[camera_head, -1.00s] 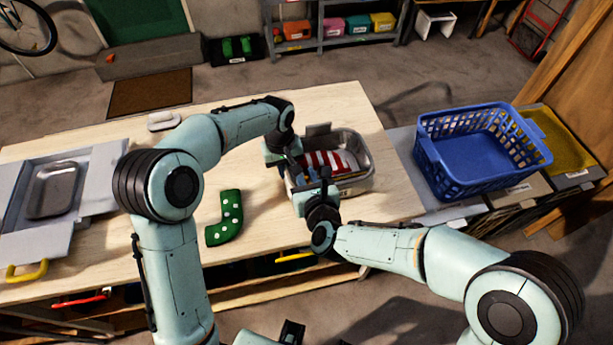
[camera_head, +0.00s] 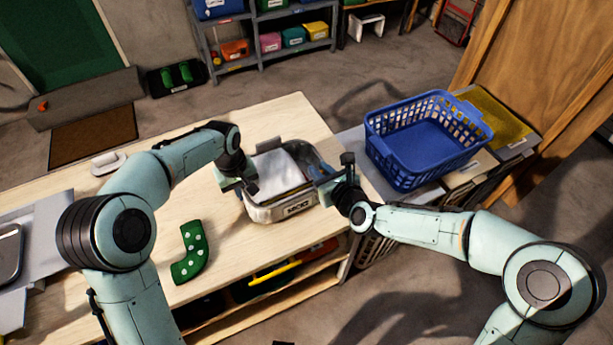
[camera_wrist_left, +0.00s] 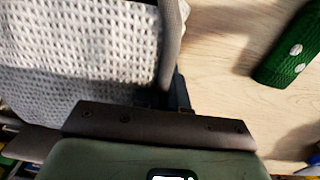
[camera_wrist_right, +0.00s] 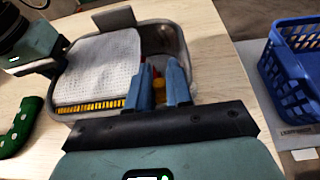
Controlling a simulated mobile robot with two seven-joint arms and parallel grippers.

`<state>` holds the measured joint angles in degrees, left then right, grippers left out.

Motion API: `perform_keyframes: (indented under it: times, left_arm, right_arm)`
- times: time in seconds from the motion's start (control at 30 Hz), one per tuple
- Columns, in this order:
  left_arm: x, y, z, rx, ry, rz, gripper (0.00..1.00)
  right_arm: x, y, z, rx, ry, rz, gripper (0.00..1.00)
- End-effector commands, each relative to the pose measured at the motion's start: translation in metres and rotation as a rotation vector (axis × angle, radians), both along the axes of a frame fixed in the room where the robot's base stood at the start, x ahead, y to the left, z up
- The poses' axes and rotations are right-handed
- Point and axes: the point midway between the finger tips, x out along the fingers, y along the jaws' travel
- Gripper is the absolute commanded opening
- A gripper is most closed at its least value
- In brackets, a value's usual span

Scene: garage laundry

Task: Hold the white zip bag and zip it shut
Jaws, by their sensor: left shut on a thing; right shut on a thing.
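The white zip bag (camera_head: 277,172) is a waffle-textured white sheet inside a metal bin (camera_head: 280,212). In the right wrist view the bag (camera_wrist_right: 100,68) lies flat, with a yellow-and-black toothed strip (camera_wrist_right: 92,107) along its near edge. My left gripper (camera_head: 244,182) is at the bin's left side, shut, apparently on the bag's edge; the contact is hidden. My right gripper (camera_wrist_right: 162,62) is shut at the bin's right end, with blue fingers around a small yellow-orange piece (camera_wrist_right: 158,84), apparently the zip pull. In the left wrist view the bag (camera_wrist_left: 75,50) fills the left.
A green dotted sock-shaped piece (camera_head: 190,252) lies on the wooden table (camera_head: 215,235). A blue basket (camera_head: 425,140) stands right of the table. Colored boxes (camera_head: 270,42) sit on a shelf behind.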

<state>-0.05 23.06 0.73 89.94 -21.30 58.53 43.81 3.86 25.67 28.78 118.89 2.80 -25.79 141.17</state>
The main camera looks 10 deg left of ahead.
Motion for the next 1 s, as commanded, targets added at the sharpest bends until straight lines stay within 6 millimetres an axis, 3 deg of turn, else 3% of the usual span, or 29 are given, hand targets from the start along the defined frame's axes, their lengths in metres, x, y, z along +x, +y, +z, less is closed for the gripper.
perform_keyframes:
  times: [0.4,0.43,0.5,0.83,1.0]
  left_arm:
    - [0.0,0.002,0.0,0.004,0.002,0.003,0.0]
    - [0.0,0.002,0.0,0.004,0.002,0.003,0.0]
    - [0.0,0.003,0.0,0.004,0.001,0.003,0.0]
    - [0.0,0.001,0.0,0.001,0.0,0.001,0.0]
    - [0.0,0.0,0.0,0.0,0.0,0.0,0.0]
  right_arm:
    - [0.004,-0.006,0.0,-0.001,-0.003,-0.006,0.0]
    - [0.004,-0.006,0.0,-0.001,-0.003,-0.006,0.26]
    - [0.004,-0.006,0.0,-0.001,-0.003,-0.006,0.43]
    - [0.001,-0.006,0.001,0.0,-0.001,-0.003,0.43]
    - [-0.015,-0.018,0.01,-0.002,-0.002,-0.004,0.43]
